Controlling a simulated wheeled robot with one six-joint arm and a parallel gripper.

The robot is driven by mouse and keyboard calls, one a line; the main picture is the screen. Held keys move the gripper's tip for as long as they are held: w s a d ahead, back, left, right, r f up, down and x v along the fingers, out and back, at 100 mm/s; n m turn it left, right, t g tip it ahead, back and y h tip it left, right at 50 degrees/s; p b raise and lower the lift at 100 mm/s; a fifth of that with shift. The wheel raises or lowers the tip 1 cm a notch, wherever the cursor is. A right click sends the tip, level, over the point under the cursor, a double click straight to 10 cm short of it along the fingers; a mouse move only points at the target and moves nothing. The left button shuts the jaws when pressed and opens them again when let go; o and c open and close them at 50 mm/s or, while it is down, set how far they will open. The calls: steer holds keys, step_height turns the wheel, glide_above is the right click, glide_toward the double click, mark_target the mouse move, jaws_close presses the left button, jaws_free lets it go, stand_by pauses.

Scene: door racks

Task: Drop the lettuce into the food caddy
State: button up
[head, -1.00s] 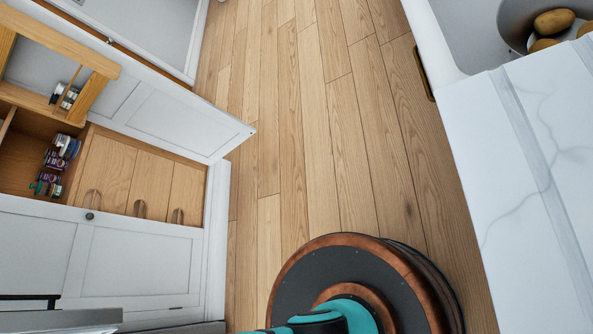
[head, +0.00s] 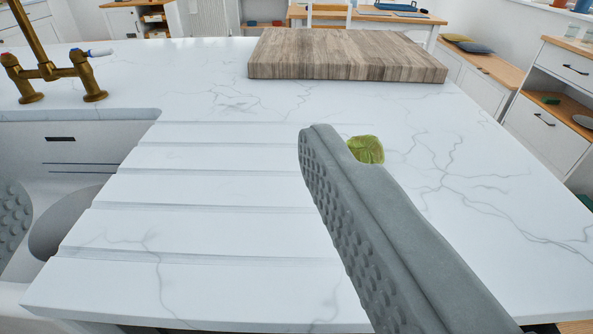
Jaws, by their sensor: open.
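A small green piece that looks like the lettuce (head: 367,150) lies on the white marble worktop, partly hidden behind the right finger of my gripper (head: 165,185). My gripper is open: the long grey studded right finger reaches over the worktop near the lettuce, and the left finger only shows at the far left edge. Nothing is seen between the fingers. I cannot make out a food caddy in this view.
A thick wooden board (head: 345,55) lies on the worktop behind the lettuce. A brass tap (head: 60,72) and a sink (head: 70,155) are at left, with a grey rounded thing (head: 65,225) in the sink. Drainer grooves cross the left worktop; its right side is clear.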

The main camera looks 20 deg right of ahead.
steer(key=w+d+r+g+h, duration=0.1)
steer(key=w+d+g, duration=0.25)
steer(key=w, duration=0.25)
steer(key=w+d+r+g+h, duration=0.1)
steer(key=w+d+g, duration=0.25)
steer(key=w, duration=0.35)
steer(key=n+g+y, duration=0.1)
steer(key=g, duration=0.9)
glide_toward(366, 141)
step_height(366, 141, down, 5)
steer(key=shift+f, duration=0.2)
steer(key=shift+w+d+f, duration=0.1)
steer(key=shift+d+f, duration=0.1)
steer(key=shift+f, duration=1.05)
steer(key=shift+w+d+f, duration=0.1)
steer(key=shift+d+f, duration=0.15)
steer(key=shift+f, duration=1.05)
steer(key=c, duration=1.1)
